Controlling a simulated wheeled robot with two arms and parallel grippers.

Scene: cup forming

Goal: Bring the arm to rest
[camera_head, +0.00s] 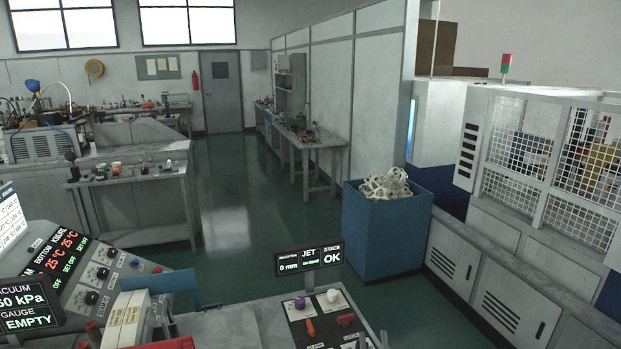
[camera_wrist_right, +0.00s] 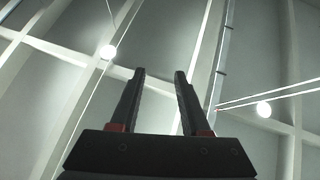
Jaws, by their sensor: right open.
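My right gripper (camera_wrist_right: 159,75) shows in the right wrist view. Its two dark fingers stand apart with nothing between them, and they point up toward the ceiling. I cannot make out the right gripper clearly in the head view. My left gripper is not in view.
A panel with knobs and red levers (camera_head: 322,320) stands at the bottom centre, below a display reading "STACK OK" (camera_head: 308,257). A sloped console (camera_head: 98,275) is at left. A blue bin (camera_head: 382,235) holds pale pieces. A caged machine (camera_head: 540,170) is at right. Green floor is clear mid-room.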

